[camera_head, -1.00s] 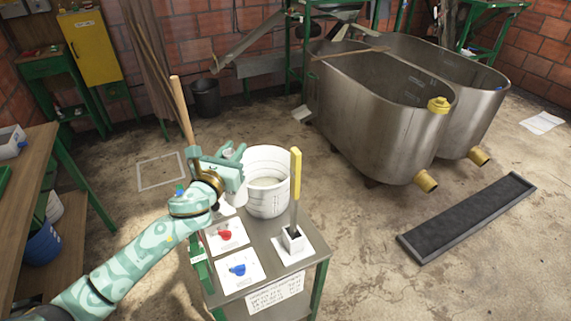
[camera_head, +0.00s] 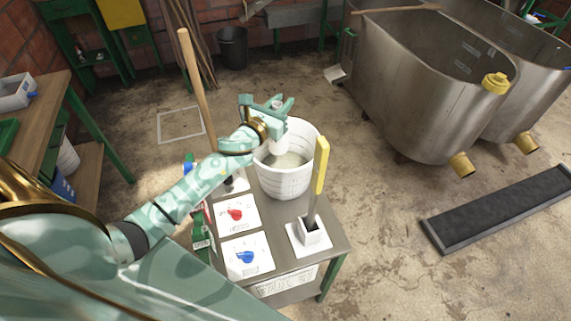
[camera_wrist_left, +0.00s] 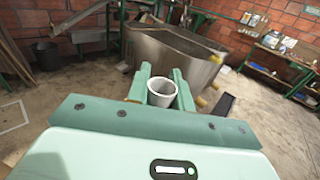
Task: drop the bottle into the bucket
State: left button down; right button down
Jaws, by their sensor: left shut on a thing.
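The white bottle (camera_head: 279,142) is held by my left gripper (camera_head: 273,106), over the far left part of the bucket's opening. The wrist view shows the bottle's round pale end (camera_wrist_left: 162,89) between the two fingers of my left gripper (camera_wrist_left: 161,83), which are shut on it. The white bucket (camera_head: 288,184) stands on the small table, open at the top, with pale contents inside. The bottle's lower end shows against the bucket's inside; I cannot tell how far it reaches below the rim. My right gripper is not in view.
The small table (camera_head: 328,232) also carries cards with a red part (camera_head: 236,214) and a blue part (camera_head: 245,257), and a yellow-handled tool (camera_head: 320,166) in a white holder. A wooden handle (camera_head: 197,85) rises behind my left arm. Large steel tanks (camera_head: 411,103) stand at the back right.

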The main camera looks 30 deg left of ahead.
pick_arm(q)
notch_tip(320, 180, down, 3)
jog(key=shift+r+b, duration=0.1)
jog(key=shift+b, duration=0.8)
jog(key=shift+r, duration=0.1)
jog(key=c, duration=1.1)
grip_release()
jog(key=shift+c, duration=0.2)
jog(key=s, duration=1.6)
jog(key=shift+s, duration=0.2)
